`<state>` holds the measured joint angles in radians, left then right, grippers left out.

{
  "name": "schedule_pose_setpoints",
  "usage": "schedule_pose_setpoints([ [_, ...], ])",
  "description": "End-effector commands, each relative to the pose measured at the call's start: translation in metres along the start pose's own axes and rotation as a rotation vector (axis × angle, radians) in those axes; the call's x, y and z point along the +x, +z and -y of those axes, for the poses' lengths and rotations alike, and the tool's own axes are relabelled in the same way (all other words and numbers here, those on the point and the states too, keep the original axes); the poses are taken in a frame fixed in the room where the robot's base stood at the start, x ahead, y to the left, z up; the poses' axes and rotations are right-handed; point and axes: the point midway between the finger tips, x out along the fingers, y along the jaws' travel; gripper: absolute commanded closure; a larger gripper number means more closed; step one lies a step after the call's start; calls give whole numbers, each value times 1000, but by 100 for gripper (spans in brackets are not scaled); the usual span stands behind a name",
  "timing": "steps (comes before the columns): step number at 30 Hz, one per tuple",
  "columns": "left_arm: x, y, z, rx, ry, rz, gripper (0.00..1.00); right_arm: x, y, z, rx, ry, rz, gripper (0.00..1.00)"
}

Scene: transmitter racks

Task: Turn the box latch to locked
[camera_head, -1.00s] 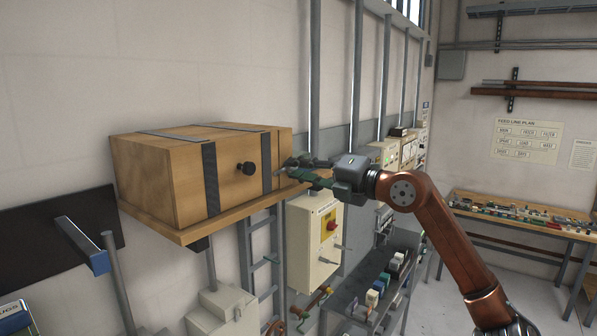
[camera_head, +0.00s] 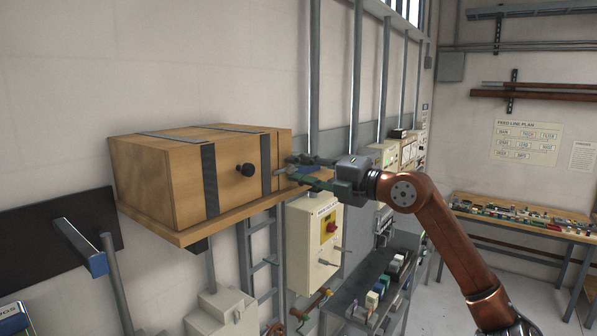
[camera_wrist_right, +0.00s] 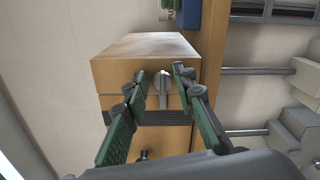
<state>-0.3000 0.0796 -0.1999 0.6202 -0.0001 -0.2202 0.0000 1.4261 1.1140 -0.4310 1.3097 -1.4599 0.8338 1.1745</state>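The wooden box (camera_head: 182,180) with dark metal straps sits on a wall shelf. Its small metal latch (camera_wrist_right: 162,88) is on the box face, past the strap from the black knob (camera_head: 247,169). In the right wrist view the latch's narrow handle runs up and down the picture. My right gripper (camera_wrist_right: 161,76) is open, with one green finger on each side of the latch and a gap to each. In the head view the right gripper (camera_head: 289,165) is at the box's right end, and its fingers largely hide the latch. My left gripper is not in view.
The wooden shelf (camera_head: 190,234) juts out under the box. A workbench (camera_head: 520,214) stands at the far right.

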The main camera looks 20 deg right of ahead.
Motion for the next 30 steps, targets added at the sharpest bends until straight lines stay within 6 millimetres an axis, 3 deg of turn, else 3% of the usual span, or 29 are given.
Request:
schedule_pose_setpoints([
  [3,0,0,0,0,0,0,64,1,-1,1,0,-2,-2,66],
  [14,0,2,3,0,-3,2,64,-5,-1,2,-1,-4,-2,66],
  [30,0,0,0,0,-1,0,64,-102,0,3,-1,-6,0,66],
])
